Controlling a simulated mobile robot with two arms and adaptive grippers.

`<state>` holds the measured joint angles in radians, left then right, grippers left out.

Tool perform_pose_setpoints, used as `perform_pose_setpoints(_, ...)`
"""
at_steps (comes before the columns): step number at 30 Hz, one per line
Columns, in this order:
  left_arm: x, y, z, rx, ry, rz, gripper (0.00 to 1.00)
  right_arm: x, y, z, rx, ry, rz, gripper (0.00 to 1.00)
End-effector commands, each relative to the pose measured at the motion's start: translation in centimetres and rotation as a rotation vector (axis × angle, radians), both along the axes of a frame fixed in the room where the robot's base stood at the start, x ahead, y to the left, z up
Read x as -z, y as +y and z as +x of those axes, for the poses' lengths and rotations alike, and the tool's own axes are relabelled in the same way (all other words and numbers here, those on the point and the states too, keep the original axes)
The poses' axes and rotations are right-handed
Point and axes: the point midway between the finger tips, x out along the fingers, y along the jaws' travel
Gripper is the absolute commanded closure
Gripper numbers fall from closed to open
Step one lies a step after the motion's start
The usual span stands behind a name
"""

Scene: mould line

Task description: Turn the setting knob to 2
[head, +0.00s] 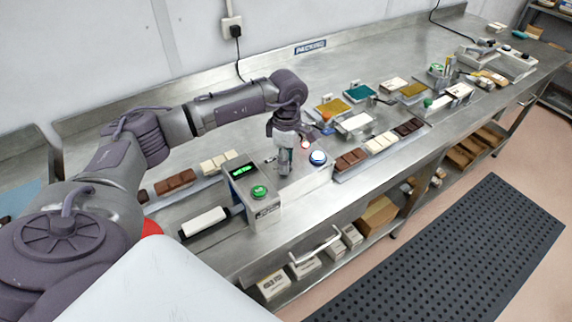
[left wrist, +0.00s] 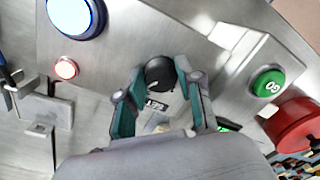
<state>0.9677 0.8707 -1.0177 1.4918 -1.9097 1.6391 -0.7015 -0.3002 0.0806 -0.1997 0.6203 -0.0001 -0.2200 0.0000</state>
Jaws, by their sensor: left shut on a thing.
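The setting knob (left wrist: 160,73) is a round black knob on the grey top of the machine (head: 300,181), in the middle of the left wrist view. A label with dark lettering (left wrist: 154,105) lies beside it, too small to read surely. My left gripper (head: 284,172) reaches down onto the machine top. In the left wrist view its two fingers (left wrist: 162,92) stand on either side of the knob and are shut on it. The gripper hides the knob in the head view, and I cannot tell its setting. My right gripper is not in view.
The machine bears a green button (head: 259,191), a blue button (head: 317,157), a small red light (left wrist: 66,68) and a lit green display (head: 241,170). Chocolate bars (head: 175,182) lie at the left, and moulds (head: 360,93) at the right.

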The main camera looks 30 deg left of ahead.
Motion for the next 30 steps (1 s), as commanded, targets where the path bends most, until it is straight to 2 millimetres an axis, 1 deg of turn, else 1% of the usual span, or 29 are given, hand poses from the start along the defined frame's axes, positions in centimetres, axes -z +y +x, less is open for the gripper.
perform_pose_setpoints(1,0.2,0.1,0.1,-0.045,-0.004,0.001,0.99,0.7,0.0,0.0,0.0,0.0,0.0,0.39)
perform_pose_setpoints(3,0.2,0.1,0.1,-0.111,-0.004,0.0,0.99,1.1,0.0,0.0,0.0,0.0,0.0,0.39)
perform_pose_setpoints(15,0.0,0.2,0.1,-0.443,-0.004,0.001,0.99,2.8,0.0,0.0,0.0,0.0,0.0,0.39)
perform_pose_setpoints(21,-0.1,0.2,0.1,-0.548,-0.003,0.0,0.99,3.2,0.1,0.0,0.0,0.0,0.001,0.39)
perform_pose_setpoints(30,-0.2,0.2,0.1,-0.619,-0.004,0.0,0.99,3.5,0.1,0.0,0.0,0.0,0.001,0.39)
